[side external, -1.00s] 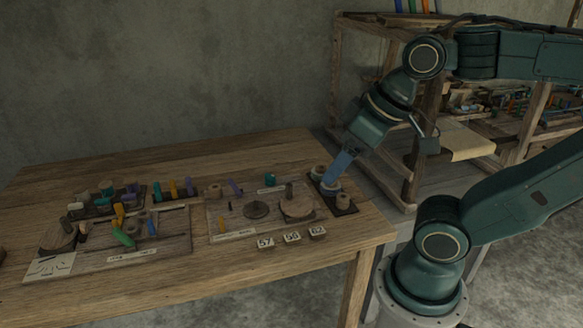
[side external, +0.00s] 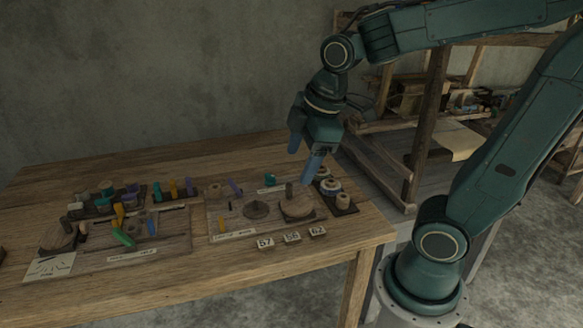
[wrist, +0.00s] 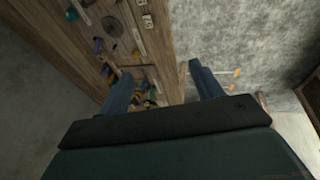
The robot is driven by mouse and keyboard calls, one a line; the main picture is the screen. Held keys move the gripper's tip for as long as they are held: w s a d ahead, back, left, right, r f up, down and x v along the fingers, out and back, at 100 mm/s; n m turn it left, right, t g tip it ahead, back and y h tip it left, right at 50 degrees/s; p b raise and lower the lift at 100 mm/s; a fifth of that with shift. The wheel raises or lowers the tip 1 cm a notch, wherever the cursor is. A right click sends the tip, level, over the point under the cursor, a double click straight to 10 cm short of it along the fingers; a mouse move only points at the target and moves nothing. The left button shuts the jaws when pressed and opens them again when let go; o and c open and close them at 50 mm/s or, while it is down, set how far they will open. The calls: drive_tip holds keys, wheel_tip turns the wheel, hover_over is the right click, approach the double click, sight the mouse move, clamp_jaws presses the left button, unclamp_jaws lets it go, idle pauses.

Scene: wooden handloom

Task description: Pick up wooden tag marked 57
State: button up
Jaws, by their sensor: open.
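The wooden tag marked 57 (side external: 265,243) lies at the front edge of the table in the side view, leftmost in a row of three small pale tags. The middle tag (side external: 292,237) has a number I cannot read surely, and the right one is marked 62 (side external: 317,231). My gripper (side external: 301,167) is open and empty, its blue fingers in the air above the back right of the table, well above and behind the tags.
A board (side external: 228,238) with discs and pegs lies just behind the tags. A dark tray (side external: 346,207) with spools stands right of it. Another board with coloured pieces (side external: 175,247) is at left. A wooden shelf frame (side external: 433,110) stands behind at right.

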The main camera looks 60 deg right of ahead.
drive_tip(key=w+d+f+n+g, duration=0.2)
drive_tip(key=w+f+n, duration=0.4)
drive_tip(key=f+n, duration=0.2)
drive_tip(key=w+d+f+n+g, duration=0.1)
drive_tip(key=w+d+f+n, duration=0.2)
drive_tip(key=w+f+n, duration=0.3)
wheel_tip(320, 180, down, 3)
drive_tip(key=n, duration=0.3)
drive_tip(key=shift+w+n+g, duration=0.3)
drive_tip(key=shift+n+g, duration=0.1)
hover_over(266, 242)
drive_tip(key=shift+w+f, duration=0.1)
drive_tip(key=shift+f, duration=4.2)
drive_tip(key=shift+f, duration=2.6)
drive_tip(key=c, duration=1)
